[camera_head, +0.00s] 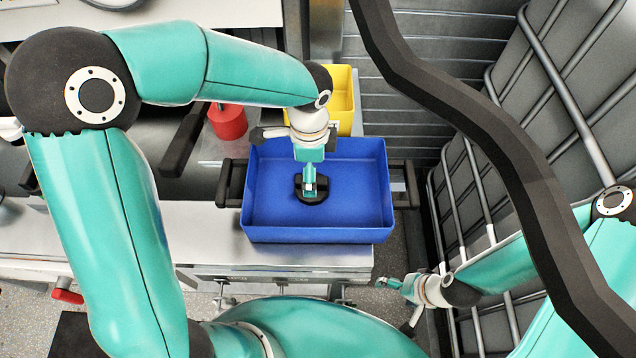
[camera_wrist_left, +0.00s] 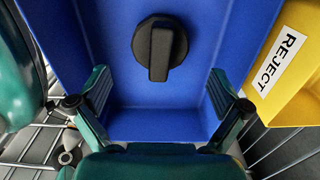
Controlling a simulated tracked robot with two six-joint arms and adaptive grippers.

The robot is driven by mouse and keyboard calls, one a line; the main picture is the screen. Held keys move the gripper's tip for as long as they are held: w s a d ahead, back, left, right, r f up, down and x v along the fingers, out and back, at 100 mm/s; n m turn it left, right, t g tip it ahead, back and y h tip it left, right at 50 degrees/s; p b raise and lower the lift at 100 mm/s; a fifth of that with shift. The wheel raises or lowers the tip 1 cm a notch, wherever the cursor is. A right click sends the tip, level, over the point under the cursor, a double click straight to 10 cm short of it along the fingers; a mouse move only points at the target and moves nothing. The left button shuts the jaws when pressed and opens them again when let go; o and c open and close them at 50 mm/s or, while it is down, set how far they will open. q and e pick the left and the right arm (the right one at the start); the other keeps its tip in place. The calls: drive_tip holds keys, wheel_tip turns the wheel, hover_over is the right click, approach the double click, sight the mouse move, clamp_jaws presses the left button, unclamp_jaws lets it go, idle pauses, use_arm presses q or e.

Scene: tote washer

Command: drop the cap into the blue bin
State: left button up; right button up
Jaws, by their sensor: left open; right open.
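The black cap (camera_head: 313,194), round with a raised bar handle, is inside the blue bin (camera_head: 265,232) and appears to lie on its floor. In the left wrist view the cap (camera_wrist_left: 160,48) shows whole, beyond and between the spread fingers and apart from them. My left gripper (camera_head: 309,182) points down into the bin above the cap, open and empty; in the head view it covers part of the cap. My right gripper (camera_head: 388,283) is open and empty, low to the right of the bin, away from it.
A yellow bin (camera_head: 343,95) stands behind the blue bin; the left wrist view shows its REJECT label (camera_wrist_left: 276,65). A red cylinder (camera_head: 228,122) stands left of the bins. Dark handles (camera_head: 232,184) flank the blue bin. A wire-framed grey cage (camera_head: 530,100) is at the right.

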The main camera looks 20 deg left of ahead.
use_arm(q)
wheel_tip(320, 180, up, 12)
idle(0.6)
drive_tip(key=shift+f, duration=0.1)
